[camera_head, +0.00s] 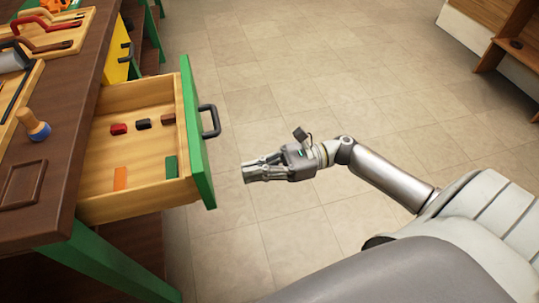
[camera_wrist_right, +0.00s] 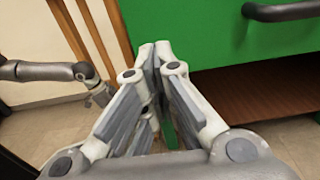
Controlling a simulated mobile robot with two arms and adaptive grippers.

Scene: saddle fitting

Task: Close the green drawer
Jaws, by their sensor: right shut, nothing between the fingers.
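The green drawer (camera_head: 196,135) is pulled well out of the workbench in the head view. Its black handle (camera_head: 210,121) is on the outer face. The green front also shows in the right wrist view (camera_wrist_right: 215,60), with the handle (camera_wrist_right: 285,12) at the upper right. My right gripper (camera_head: 247,172) is shut and empty. It is to the right of the front, below the handle in the picture, its fingertips pointing at the front with a small gap. In the right wrist view, a small gripper (camera_wrist_right: 97,92) on another arm of mine shows at the left; its fingers are unclear.
Small coloured blocks, such as a red one (camera_head: 118,128) and an orange one (camera_head: 120,178), lie in the drawer. A yellow drawer (camera_head: 119,52) is farther along the bench (camera_head: 55,195). Tools lie on the bench top. The tiled floor (camera_head: 290,90) right of the drawer is clear.

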